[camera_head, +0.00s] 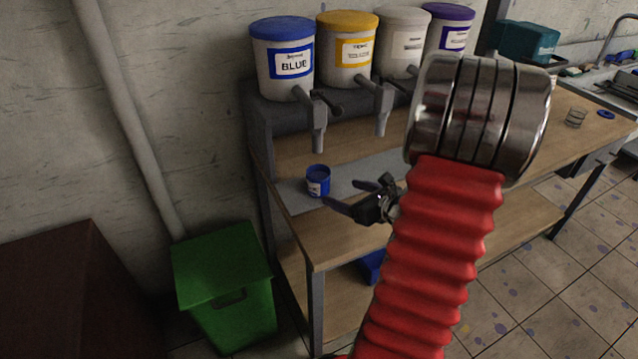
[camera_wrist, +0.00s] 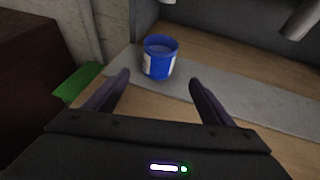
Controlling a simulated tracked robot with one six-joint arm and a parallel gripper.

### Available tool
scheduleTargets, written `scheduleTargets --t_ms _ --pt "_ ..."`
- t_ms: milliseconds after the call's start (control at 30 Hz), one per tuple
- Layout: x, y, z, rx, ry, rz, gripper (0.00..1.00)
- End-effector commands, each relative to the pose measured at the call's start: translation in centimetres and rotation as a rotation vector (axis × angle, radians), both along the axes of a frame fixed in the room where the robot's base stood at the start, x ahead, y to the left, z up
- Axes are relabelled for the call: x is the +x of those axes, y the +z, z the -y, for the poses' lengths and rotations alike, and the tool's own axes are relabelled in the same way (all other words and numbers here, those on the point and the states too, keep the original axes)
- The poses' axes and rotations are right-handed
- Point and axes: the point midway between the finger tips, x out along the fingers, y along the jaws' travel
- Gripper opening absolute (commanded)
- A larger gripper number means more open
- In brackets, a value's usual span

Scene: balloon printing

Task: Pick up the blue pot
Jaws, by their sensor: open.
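The blue pot (camera_head: 318,181) is a small blue can with a white label. It stands upright on a grey strip on the wooden bench, below the spout of the blue dispenser. In the wrist view the blue pot (camera_wrist: 159,58) is ahead of my fingertips and between their lines, a little left of centre. My gripper (camera_head: 350,195) is open and empty, just right of the pot in the head view. Both fingers of my gripper (camera_wrist: 158,80) show in the wrist view, apart from the pot.
Dispensers with blue (camera_head: 284,60), yellow (camera_head: 346,50), white (camera_head: 403,42) and purple (camera_head: 447,30) lids stand on a shelf, their spouts overhanging the bench (camera_head: 300,235). A green bin (camera_head: 225,290) and a dark red box (camera_head: 75,295) stand left of it.

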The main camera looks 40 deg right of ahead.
Motion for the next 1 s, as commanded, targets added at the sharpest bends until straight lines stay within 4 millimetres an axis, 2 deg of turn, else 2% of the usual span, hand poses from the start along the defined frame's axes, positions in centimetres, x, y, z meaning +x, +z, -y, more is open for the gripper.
scheduleTargets --t_ms 400,567,867,1000 --pt "5.7 -2.3 0.2 -0.001 0.004 -0.001 0.77" --pt "6.5 -2.7 0.2 0.000 0.002 0.000 0.77" --pt "6.6 -2.7 0.2 -0.001 0.001 0.000 0.77" --pt "7.4 -2.9 0.1 -0.001 0.004 0.000 0.77"
